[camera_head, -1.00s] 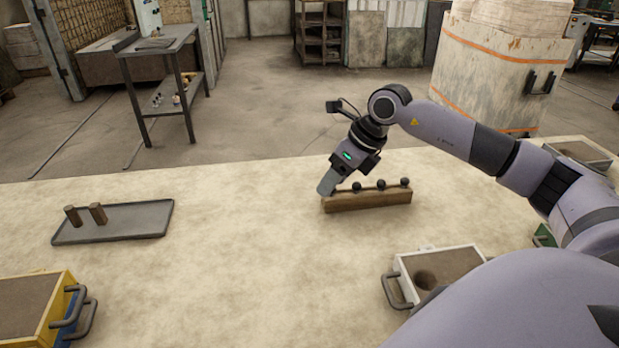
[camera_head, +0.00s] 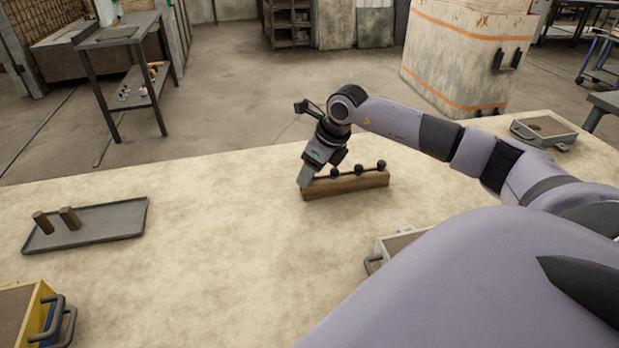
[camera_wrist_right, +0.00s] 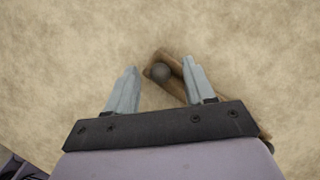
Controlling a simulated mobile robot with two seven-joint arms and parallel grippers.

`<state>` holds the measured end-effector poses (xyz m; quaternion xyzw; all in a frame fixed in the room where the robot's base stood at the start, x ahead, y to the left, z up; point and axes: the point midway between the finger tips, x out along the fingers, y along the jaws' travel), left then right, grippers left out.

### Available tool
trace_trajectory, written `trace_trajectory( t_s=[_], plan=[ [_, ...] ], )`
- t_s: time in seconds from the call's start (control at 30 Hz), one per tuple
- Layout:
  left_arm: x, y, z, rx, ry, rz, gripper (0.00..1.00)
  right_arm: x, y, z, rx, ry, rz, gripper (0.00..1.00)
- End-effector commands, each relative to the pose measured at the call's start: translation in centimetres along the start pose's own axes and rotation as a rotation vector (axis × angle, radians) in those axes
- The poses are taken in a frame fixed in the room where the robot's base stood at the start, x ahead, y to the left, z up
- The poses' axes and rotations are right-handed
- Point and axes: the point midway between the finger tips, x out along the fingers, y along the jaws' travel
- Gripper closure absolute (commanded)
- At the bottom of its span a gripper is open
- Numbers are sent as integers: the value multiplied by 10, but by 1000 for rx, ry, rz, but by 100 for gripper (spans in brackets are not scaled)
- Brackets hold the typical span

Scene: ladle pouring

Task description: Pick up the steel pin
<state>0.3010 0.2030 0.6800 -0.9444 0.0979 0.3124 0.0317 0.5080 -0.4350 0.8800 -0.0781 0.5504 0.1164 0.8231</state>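A brown wooden block (camera_head: 345,186) lies on the table. Several dark round-headed pins stand along its top, one of them at its right end (camera_head: 381,165); I cannot tell by look which is the steel pin. My right gripper (camera_head: 305,180) points down at the block's left end, partly covering it. In the right wrist view its fingers (camera_wrist_right: 160,68) are open and wide apart. One grey round pin head (camera_wrist_right: 160,73) shows between the fingertips, and the block (camera_wrist_right: 172,84) runs off under the right finger. Contact cannot be told. My left gripper is not in view.
A grey tray (camera_head: 110,224) with two brown pegs lies at the left. A yellow box (camera_head: 40,315) is at lower left. A light box (camera_head: 385,246) is partly hidden behind my arm. A grey box (camera_head: 555,138) stands at far right. The table between tray and block is clear.

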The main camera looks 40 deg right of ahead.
Motion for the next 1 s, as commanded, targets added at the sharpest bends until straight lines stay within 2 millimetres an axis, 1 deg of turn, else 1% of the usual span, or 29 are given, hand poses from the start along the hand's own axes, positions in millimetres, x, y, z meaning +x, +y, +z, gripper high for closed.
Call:
trace_trajectory(
  t_s=[0.03, 0.07, 0.1, 0.13, 0.47, 0.57, 0.67, 0.77, 0.87, 1.0],
  plan=[
    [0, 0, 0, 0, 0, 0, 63, 0, 0, 0, 0, 0, 0, 60],
    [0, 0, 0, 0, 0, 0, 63, 0, 0, 0, 0, 0, 0, 69],
    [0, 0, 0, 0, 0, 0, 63, 0, 0, 0, 0, 0, 0, 82],
    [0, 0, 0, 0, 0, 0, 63, 0, 0, 0, 0, 0, 0, 92],
    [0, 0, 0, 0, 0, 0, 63, -1, 0, 0, 0, -1, 0, 92],
    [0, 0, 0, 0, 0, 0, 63, -4, 0, 2, -1, -3, 0, 92],
    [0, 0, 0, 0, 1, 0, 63, -11, 0, 5, -1, -4, -1, 92],
    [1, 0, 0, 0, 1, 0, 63, -23, 0, 10, -2, -5, -2, 92],
    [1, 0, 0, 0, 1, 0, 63, -40, 0, 18, -2, -6, -1, 92],
    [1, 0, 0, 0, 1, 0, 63, -72, 0, 32, -1, -9, -2, 92]
  ],
)
